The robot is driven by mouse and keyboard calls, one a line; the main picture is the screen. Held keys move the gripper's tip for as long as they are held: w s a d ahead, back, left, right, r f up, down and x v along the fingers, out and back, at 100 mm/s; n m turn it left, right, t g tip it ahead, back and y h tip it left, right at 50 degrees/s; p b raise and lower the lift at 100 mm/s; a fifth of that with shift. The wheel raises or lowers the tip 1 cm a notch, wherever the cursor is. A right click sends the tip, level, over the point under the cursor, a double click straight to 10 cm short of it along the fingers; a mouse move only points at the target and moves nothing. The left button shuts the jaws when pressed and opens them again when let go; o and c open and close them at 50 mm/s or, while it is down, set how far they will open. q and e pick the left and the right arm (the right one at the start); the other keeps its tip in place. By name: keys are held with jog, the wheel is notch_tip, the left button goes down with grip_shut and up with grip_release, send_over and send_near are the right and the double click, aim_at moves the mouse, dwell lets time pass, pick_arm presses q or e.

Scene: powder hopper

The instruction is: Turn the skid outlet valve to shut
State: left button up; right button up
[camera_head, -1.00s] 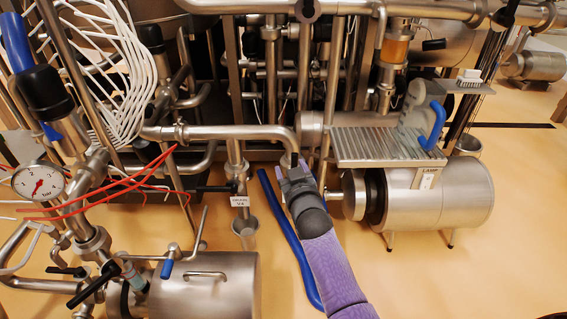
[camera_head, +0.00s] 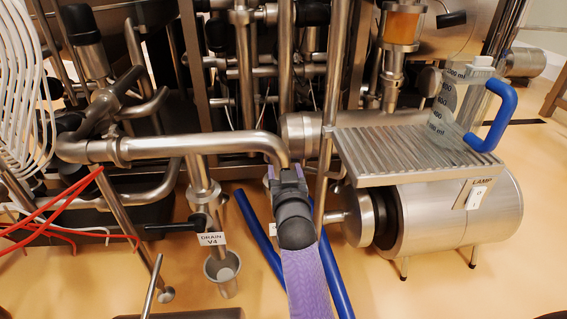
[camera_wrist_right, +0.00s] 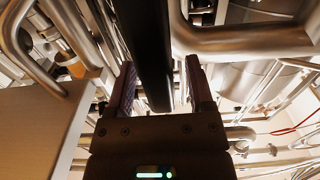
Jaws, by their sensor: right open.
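My right gripper (camera_head: 287,178) is just below the down-turned end of a steel pipe (camera_head: 200,147) in the head view. Its fingers hide what lies behind them; a small white label (camera_head: 273,229) shows partly beside my wrist, its text unreadable. In the right wrist view my right gripper (camera_wrist_right: 160,88) is open, with a long black bar (camera_wrist_right: 151,45) between its two fingers. I cannot tell whether the bar touches them or whether it is the skid outlet valve's handle. No outlet valve can be clearly identified. My left gripper is out of view.
A black-handled drain valve (camera_head: 172,228) labelled DRAIN V4 is to the left, above a metal cup (camera_head: 222,269). A ribbed steel shelf (camera_head: 400,150) and a steel cylinder (camera_head: 455,215) stand close on the right. Blue tubing (camera_head: 335,275) runs beside my arm.

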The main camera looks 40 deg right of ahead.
jog(key=shift+w+d, duration=0.1)
jog(key=shift+w, duration=0.15)
grip_shut()
dwell(1.4)
